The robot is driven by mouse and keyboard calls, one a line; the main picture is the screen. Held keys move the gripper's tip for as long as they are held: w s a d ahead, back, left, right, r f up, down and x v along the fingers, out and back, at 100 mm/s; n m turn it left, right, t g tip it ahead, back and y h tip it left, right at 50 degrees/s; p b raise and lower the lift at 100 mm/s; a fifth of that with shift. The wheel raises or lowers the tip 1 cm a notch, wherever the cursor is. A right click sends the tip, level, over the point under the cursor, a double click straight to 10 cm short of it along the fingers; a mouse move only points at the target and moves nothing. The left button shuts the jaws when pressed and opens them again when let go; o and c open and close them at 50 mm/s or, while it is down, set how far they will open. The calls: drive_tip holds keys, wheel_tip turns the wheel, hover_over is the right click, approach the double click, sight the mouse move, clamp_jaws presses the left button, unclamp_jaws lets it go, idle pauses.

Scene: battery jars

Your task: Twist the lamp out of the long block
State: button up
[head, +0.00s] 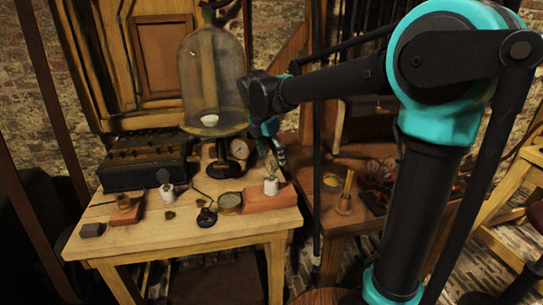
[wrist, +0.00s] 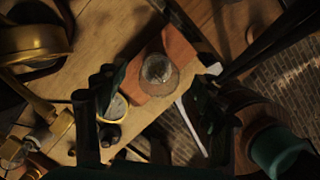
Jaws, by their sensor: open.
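The long block (head: 272,198) is a reddish-brown bar lying near the right edge of the wooden table. The lamp (head: 271,186), with a pale base and a small clear bulb, stands upright on the block. My gripper (head: 274,152) is above it, pointing down. In the wrist view the lamp (wrist: 158,74) appears as a round glass bulb over the block (wrist: 180,46). The open fingers of my gripper (wrist: 155,118) show to the left and right, with the bulb in the gap between them in the picture, a little above centre. They appear apart from the lamp.
A brass dial (head: 229,203) lies just left of the block. A tall glass bell jar (head: 211,75) stands behind, beside a dark box (head: 143,162). A second table (head: 340,222) with a candle-like stick (head: 347,190) is to the right.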

drive_tip(key=shift+f, duration=0.2)
drive_tip(key=c, duration=1.4)
drive_tip(key=n, duration=0.3)
drive_tip(key=n+y, duration=0.1)
drive_tip(key=n, duration=0.2)
drive_tip(key=shift+t+y, duration=0.3)
drive_tip(key=shift+t, duration=0.1)
drive_tip(key=o, duration=1.4)
drive_tip(key=shift+c, duration=0.2)
